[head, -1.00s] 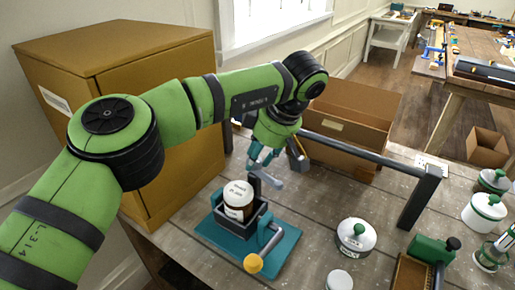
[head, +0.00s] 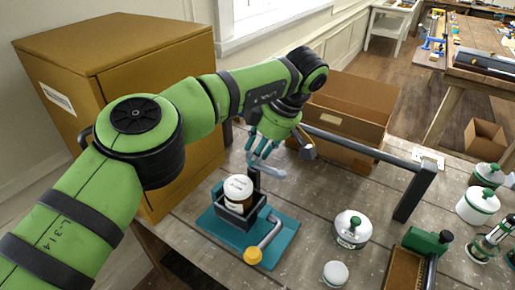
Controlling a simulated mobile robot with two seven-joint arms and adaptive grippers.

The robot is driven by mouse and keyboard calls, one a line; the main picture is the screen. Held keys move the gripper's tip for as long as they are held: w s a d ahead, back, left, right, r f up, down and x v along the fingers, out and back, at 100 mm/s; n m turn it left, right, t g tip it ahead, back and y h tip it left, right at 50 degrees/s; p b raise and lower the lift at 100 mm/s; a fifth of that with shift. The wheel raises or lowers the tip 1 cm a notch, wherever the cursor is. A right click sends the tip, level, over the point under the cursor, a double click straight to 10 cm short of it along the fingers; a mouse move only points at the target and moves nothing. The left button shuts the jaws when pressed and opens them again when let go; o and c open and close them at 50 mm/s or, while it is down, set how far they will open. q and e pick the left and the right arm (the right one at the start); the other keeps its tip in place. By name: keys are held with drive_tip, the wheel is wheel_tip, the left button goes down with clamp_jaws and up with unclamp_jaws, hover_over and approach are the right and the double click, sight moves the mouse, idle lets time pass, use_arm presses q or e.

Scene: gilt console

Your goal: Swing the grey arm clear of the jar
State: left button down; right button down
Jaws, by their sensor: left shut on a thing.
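A jar (head: 237,187) with a white lid stands upright in a dark holder on a teal base plate (head: 284,243). The grey arm (head: 270,172) meets a dark post just behind the jar and points to the right, beside the jar rather than over its lid. My left gripper (head: 262,154) reaches down from above, its teal fingers shut on the grey arm; the exact contact is small and partly hidden. My right gripper is not in view.
A grey crank with a yellow knob (head: 253,256) sits at the plate's front. Lidded white pots (head: 351,229) stand to the right.

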use_arm(q)
drive_tip(key=c, duration=0.9)
unclamp_jaws()
drive_tip(key=shift+s+d+f, duration=0.15)
drive_tip(key=shift+f, duration=0.1)
drive_tip(key=shift+o, duration=0.2)
drive_tip(key=shift+r, duration=0.1)
drive_tip(key=shift+r, duration=0.1)
drive_tip(key=w+v, duration=0.1)
drive_tip(key=v, duration=0.6)
drive_tip(key=shift+s, duration=0.5)
drive_tip(key=shift+d+r, duration=0.1)
drive_tip(key=shift+r, duration=0.15)
